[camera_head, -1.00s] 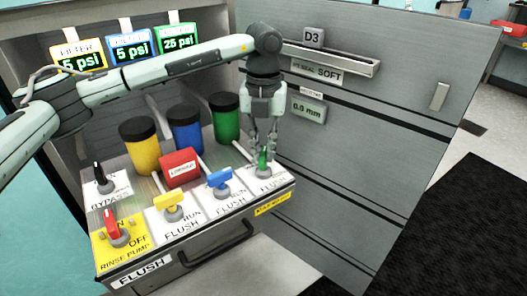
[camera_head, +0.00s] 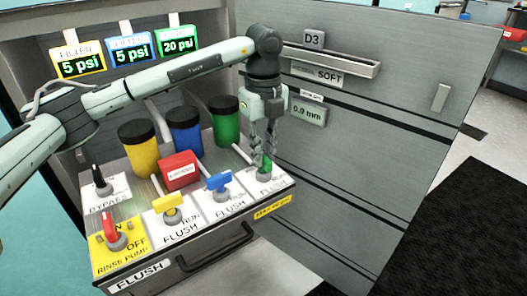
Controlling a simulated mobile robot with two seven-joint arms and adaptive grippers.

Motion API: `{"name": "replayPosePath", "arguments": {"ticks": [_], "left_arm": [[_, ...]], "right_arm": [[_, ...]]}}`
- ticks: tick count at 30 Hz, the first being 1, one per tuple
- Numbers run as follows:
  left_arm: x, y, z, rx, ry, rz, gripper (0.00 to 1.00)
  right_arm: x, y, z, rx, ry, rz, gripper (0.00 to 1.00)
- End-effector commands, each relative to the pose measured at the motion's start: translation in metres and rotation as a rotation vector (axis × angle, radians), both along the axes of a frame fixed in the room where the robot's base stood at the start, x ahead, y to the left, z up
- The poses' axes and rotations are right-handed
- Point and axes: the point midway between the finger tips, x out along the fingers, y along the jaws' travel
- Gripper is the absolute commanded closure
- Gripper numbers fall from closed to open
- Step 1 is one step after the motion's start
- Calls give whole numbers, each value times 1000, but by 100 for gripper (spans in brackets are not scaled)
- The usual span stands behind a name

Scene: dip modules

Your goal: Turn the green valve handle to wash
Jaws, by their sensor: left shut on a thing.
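The green valve handle (camera_head: 265,163) stands at the right end of the panel, on a white label (camera_head: 271,184) whose readable word is FLUSH; the rest is hidden or blurred. My left gripper (camera_head: 264,160) comes down from above and is shut on the green handle. The fingers partly hide it, so its exact angle is hard to tell. Behind it stands the green canister (camera_head: 226,122) with a black lid. The green-framed gauge (camera_head: 177,42) reads 20 psi. My right gripper is not in view.
The blue handle (camera_head: 219,181) and yellow handle (camera_head: 168,203) stand left of the green one. A red handle (camera_head: 111,231) and black handle (camera_head: 100,178) are at far left. A red box (camera_head: 179,170) sits mid-panel. A grey cabinet face (camera_head: 370,150) rises close on the right.

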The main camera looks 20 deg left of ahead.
Motion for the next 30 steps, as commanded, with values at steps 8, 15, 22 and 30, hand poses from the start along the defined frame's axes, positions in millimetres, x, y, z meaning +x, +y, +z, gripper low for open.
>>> {"name": "replayPosePath", "arguments": {"ticks": [8,15,22,30], "left_arm": [[1,0,1,0,-2,36,100],[1,0,1,0,-2,38,100],[0,0,1,0,-2,37,69],[0,0,0,-1,-1,36,66]], "right_arm": [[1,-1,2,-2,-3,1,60],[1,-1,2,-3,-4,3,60],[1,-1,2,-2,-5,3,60],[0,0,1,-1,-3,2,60]]}}
